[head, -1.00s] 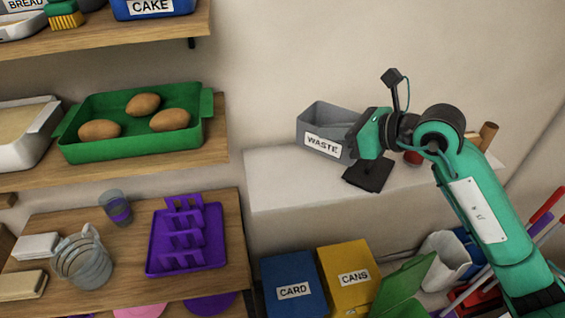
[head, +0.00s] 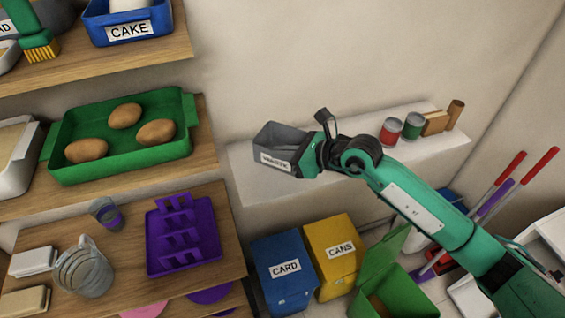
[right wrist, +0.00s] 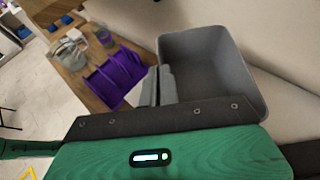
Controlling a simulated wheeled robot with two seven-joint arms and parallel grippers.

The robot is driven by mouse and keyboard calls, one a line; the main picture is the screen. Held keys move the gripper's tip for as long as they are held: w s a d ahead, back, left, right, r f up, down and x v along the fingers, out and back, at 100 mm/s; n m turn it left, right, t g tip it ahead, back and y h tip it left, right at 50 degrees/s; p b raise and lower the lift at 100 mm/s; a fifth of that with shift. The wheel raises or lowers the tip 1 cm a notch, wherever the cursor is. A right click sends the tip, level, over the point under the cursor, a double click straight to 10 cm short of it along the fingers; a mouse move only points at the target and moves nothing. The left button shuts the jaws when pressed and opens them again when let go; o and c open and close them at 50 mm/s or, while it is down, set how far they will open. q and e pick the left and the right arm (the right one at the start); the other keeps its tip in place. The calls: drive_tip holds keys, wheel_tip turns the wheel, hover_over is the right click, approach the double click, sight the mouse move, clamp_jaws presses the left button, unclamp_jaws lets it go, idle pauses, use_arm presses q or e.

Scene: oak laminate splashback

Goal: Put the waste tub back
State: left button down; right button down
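The grey waste tub (head: 262,140), with its white WASTE label, is at the left end of the white wall shelf (head: 250,190) in the head view. My right gripper (head: 303,162) is at the tub's right side and partly covers the label. In the right wrist view the tub (right wrist: 225,65) looks empty, and the fingers of my right gripper (right wrist: 158,87) are together at its wall, apparently shut on it. I cannot tell whether the tub's base touches the shelf. My left gripper is not in view.
Red (head: 390,130) and green (head: 413,126) tins stand farther right on the white shelf. The blue CARD bin (head: 283,290) and yellow CANS bin (head: 332,235) are below. Wooden shelves at left hold a green tray (head: 175,150) and a purple rack (head: 160,265).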

sight(274, 169)
wheel_tip(274, 169, down, 6)
drive_tip(key=shift+r+p, duration=0.15)
drive_tip(key=shift+p, duration=0.4)
drive_tip(key=c, duration=2.1)
unclamp_jaws()
drive_tip(key=shift+f, duration=0.25)
drive_tip(key=o, duration=0.4)
drive_tip(key=shift+r, duration=0.15)
